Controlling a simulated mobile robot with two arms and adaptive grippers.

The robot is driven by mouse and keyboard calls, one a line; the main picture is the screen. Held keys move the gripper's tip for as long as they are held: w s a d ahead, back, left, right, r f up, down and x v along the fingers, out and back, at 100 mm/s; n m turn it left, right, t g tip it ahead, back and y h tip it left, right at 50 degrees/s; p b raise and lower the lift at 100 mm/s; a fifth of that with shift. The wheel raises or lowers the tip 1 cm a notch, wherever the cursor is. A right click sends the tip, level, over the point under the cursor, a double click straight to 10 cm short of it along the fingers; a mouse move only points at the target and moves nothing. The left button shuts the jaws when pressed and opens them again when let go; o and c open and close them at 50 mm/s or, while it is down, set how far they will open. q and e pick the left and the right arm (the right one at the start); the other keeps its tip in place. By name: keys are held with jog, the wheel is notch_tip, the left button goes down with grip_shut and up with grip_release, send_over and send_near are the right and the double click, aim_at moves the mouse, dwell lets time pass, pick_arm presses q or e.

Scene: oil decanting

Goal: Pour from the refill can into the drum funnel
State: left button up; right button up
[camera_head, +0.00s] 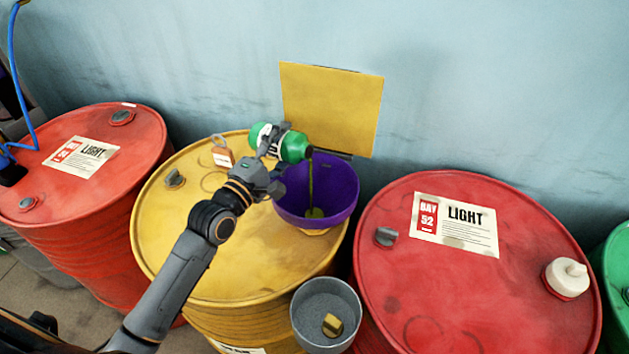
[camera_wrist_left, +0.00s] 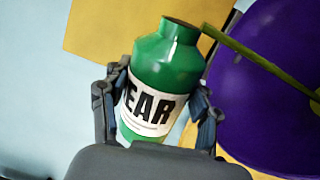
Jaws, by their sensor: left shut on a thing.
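The green refill can (camera_head: 295,147) has a white label and is tipped nearly on its side, mouth to the right. My left gripper (camera_head: 270,146) is shut around its body. In the left wrist view the can (camera_wrist_left: 166,63) sits between both fingers (camera_wrist_left: 158,105), its label partly reading "EAR". A stream of olive-green oil (camera_head: 310,180) runs from the mouth down into the purple funnel (camera_head: 338,180), where a small pool shows. The funnel stands on the yellow drum (camera_head: 230,270) and also shows in the left wrist view (camera_wrist_left: 262,110). My right gripper is not seen.
A red drum (camera_head: 400,285) labelled "BAY 52 LIGHT" with a white cap (camera_head: 566,278) stands at right. Another red drum (camera_head: 90,205) stands left. A grey bucket (camera_head: 312,300) hangs at the yellow drum's front. A yellow panel (camera_head: 335,95) is on the wall behind. A tag (camera_head: 222,158) lies near.

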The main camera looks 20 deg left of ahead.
pick_arm(q)
jog(key=shift+d+r+m+p, duration=0.1)
jog(key=shift+r+m+p, duration=0.35)
jog(key=shift+m, duration=0.25)
dwell(0.6)
jog(key=shift+s+d+f+m+h, duration=0.1)
jog(key=shift+f+m, duration=0.15)
jog(key=shift+m, duration=0.35)
jog(key=shift+d+f+m+h, duration=0.1)
jog(key=shift+d+f+m, duration=0.1)
jog(key=shift+m, duration=0.4)
jog(key=shift+s+d+f+m+h, duration=0.1)
jog(key=shift+f+m, duration=0.15)
jog(key=shift+m, duration=0.35)
dwell(1.3)
jog(key=shift+d+r+m+p, duration=0.15)
jog(key=shift+r+m+p, duration=0.15)
jog(key=shift+m+p, duration=0.35)
jog(key=shift+r, duration=0.1)
jog(key=shift+d+f+m, duration=0.2)
jog(key=shift+f+m, duration=0.05)
jog(key=shift+m, duration=0.5)
jog(key=shift+s+d+f+m, duration=0.1)
jog(key=shift+d+f+m, duration=0.05)
jog(key=shift+m, duration=0.15)
